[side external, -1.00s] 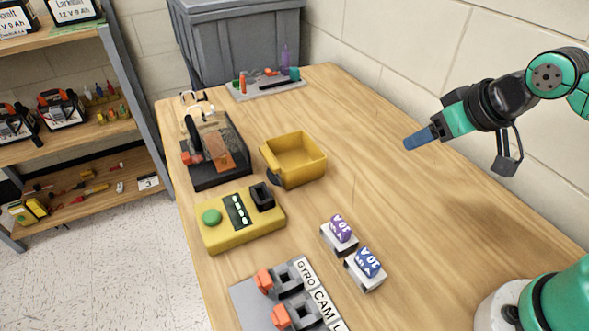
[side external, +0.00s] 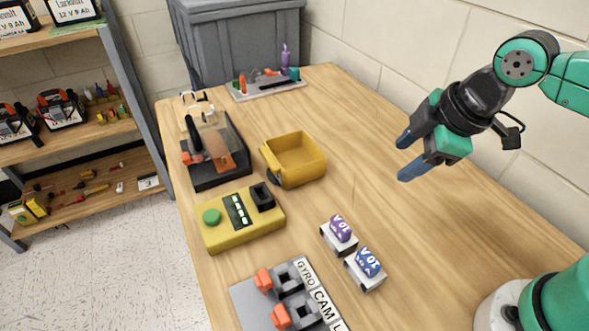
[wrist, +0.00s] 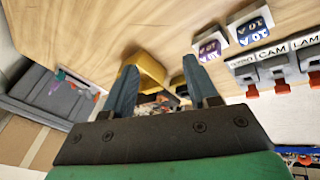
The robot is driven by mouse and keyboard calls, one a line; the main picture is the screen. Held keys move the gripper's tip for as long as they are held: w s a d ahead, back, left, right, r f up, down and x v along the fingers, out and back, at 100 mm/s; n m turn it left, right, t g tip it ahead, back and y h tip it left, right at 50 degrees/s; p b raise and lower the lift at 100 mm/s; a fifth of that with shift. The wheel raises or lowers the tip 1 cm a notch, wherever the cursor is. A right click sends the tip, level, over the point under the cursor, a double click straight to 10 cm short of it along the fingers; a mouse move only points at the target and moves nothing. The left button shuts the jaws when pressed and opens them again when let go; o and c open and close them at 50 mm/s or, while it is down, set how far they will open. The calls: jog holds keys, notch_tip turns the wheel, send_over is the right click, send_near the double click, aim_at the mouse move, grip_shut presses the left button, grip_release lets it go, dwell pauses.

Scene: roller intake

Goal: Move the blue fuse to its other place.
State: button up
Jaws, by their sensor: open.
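The blue fuse (side external: 369,262) is a block with white lettering, seated in a white holder (side external: 366,281) on the wooden table; it also shows at the upper right of the wrist view (wrist: 251,30). A purple fuse (side external: 340,228) sits in a similar holder just behind it, and shows beside it in the wrist view (wrist: 208,48). My gripper (side external: 407,157) is open and empty, in the air above the right side of the table, well apart from both fuses. Its two fingers (wrist: 159,66) stand apart in the wrist view.
A yellow box (side external: 243,219) with a green button and black socket stands left of the fuses. A switch panel (side external: 250,306) labelled GYRO and CAM is at the front. A yellow bin (side external: 294,160) stands behind. The table's right side is clear.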

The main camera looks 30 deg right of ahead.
aim_at(369, 257)
jog(key=s+a+n+g+h, duration=0.1)
jog(key=s+a+n+g, duration=0.2)
jog(key=n, duration=1)
jog(key=s+a+n+g, duration=0.25)
jog(key=a+n, duration=0.25)
jog(key=n, duration=0.7)
jog(key=shift+t, duration=0.35)
jog(key=shift+a+f, duration=0.2)
jog(key=shift+f, duration=4.95)
grip_shut()
